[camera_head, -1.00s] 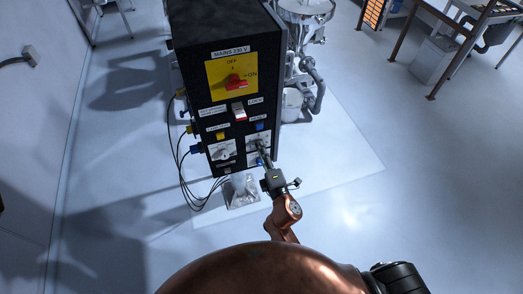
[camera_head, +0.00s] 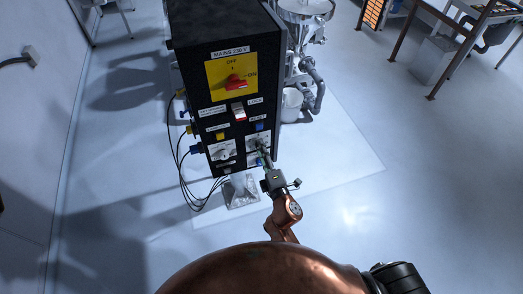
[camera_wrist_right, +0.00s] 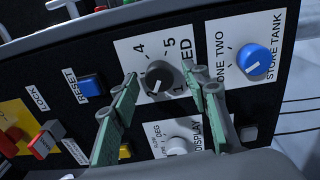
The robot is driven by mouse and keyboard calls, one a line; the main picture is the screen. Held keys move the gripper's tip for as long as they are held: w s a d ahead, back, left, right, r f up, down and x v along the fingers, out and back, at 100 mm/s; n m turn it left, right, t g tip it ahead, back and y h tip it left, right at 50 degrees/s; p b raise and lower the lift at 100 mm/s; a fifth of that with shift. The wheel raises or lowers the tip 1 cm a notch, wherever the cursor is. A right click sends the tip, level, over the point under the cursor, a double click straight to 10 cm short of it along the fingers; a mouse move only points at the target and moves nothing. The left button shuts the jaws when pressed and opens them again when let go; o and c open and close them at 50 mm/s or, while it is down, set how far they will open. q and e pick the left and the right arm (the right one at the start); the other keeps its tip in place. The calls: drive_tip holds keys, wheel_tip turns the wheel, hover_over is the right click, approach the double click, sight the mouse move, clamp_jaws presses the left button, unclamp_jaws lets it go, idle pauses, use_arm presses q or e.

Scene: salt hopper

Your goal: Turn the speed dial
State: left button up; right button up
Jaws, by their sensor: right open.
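The speed dial (camera_wrist_right: 159,76) is a dark grey round knob with a white pointer line, on a white plate marked 4, 5 and 1. Part of its lettering is hidden, leaving "ED" visible. In the right wrist view my right gripper (camera_wrist_right: 163,88) is open, with one green finger on each side of the dial. I cannot tell whether the fingers touch it. In the head view my right gripper (camera_head: 263,158) reaches the lower right of the black control cabinet (camera_head: 211,60) and covers most of the dial. My left gripper is not in view.
Close to the dial are a blue store tank knob (camera_wrist_right: 255,61), a white display knob (camera_wrist_right: 181,146) and a blue reset button (camera_wrist_right: 90,88). A red mains switch (camera_head: 236,83) sits higher on the cabinet. Cables hang at its left.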

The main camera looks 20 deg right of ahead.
drive_tip(key=s, duration=0.7)
drive_tip(key=shift+s+d, duration=0.15)
drive_tip(key=shift+s, duration=0.05)
drive_tip(key=shift+f, duration=0.1)
wheel_tip(320, 180, down, 20)
drive_tip(key=m+g, duration=0.3)
drive_tip(key=g, duration=0.1)
drive_tip(key=s+d+f+m+g, duration=0.2)
drive_tip(key=s+f, duration=0.3)
drive_tip(key=f, duration=0.6)
drive_tip(key=s+d+f+m+g, duration=0.2)
drive_tip(key=s+f, duration=0.2)
drive_tip(key=f, duration=0.7)
drive_tip(key=s+d+f+m+g, duration=0.3)
drive_tip(key=s+f, duration=0.5)
drive_tip(key=s, duration=0.4)
drive_tip(key=s+d+f+m+g, duration=0.3)
drive_tip(key=s+f, duration=0.6)
drive_tip(key=s, duration=0.4)
drive_tip(key=s+d+f+m+g+h, duration=0.1)
drive_tip(key=s+d+f+m+g, duration=0.2)
drive_tip(key=s, duration=1)
drive_tip(key=d+f+m, duration=0.1)
drive_tip(key=d+f, duration=0.2)
drive_tip(key=f, duration=0.2)
drive_tip(key=shift+s+d+f+m+b, duration=0.15)
drive_tip(key=shift+d+f+m+b, duration=0.2)
drive_tip(key=shift+f+m+b, duration=0.05)
